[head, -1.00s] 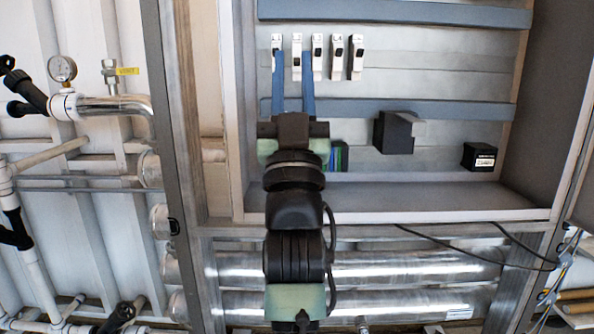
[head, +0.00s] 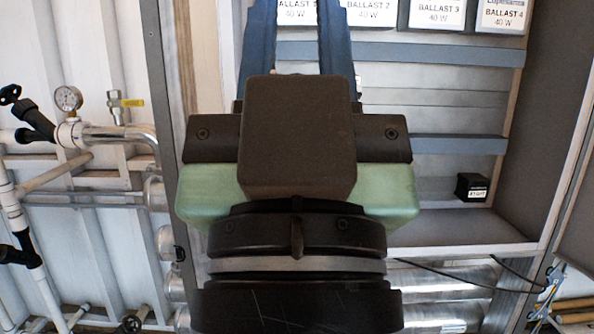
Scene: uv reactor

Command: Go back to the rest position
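My gripper (head: 297,45) fills the middle of the head view, close to the camera and pointing up. Its two blue fingers stand apart, with the cabinet back wall showing between them. The fingertips are cut off by the top edge of the picture. I see nothing held between the visible parts of the fingers. My wrist and gripper body hide much of the cabinet's lower left and middle.
An open cabinet (head: 465,227) stands behind my arm, with labelled ballasts (head: 437,14) at the top and a small black box (head: 472,187) at lower right. Pipes with a pressure gauge (head: 68,98) and a yellow-handled valve (head: 117,106) are on the left. Black cables (head: 450,277) hang below.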

